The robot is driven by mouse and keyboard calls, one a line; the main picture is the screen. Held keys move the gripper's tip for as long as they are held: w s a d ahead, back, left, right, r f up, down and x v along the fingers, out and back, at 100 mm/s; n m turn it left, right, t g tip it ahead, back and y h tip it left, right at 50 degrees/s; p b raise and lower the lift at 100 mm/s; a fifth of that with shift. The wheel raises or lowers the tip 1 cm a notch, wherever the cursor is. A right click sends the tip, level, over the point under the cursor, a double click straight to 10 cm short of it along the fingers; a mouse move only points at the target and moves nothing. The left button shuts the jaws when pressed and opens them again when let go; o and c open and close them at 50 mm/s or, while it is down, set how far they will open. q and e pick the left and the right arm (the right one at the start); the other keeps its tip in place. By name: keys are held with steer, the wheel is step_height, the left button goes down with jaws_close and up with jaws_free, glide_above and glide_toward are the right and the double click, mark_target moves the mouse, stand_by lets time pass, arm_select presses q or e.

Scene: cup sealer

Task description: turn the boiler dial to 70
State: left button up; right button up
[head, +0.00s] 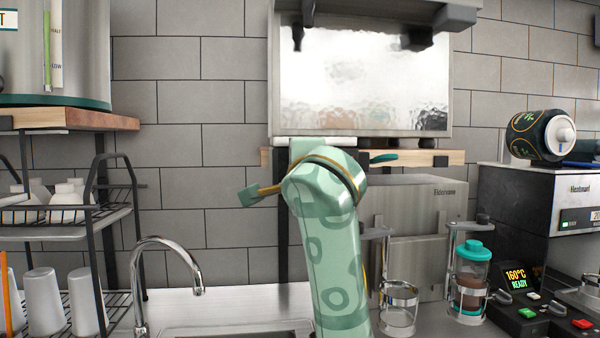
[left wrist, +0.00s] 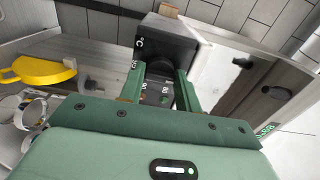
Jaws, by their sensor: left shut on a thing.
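My left gripper (left wrist: 160,73) is shut on the dark boiler dial (left wrist: 158,87), with one green finger on each side. Small white numbers show around the dial, but its setting is not readable. In the head view my green forearm and wrist hide the dial and most of the gripper. My right gripper is in neither view.
A wooden shelf (head: 440,157) runs under the boiler. Below stand a steel machine (head: 425,195), a teal-lidded bottle (head: 473,262) and an empty cup holder (head: 399,300). A tap (head: 140,280) and cup rack (head: 75,232) are at left. A yellow object (left wrist: 40,70) shows in the wrist view.

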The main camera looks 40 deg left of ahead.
arm_select(q)
steer(key=shift+f, duration=0.1)
steer(key=o, duration=1)
steer(key=p+v, duration=0.1)
steer(key=v, duration=1.5)
steer(key=shift+d, duration=0.15)
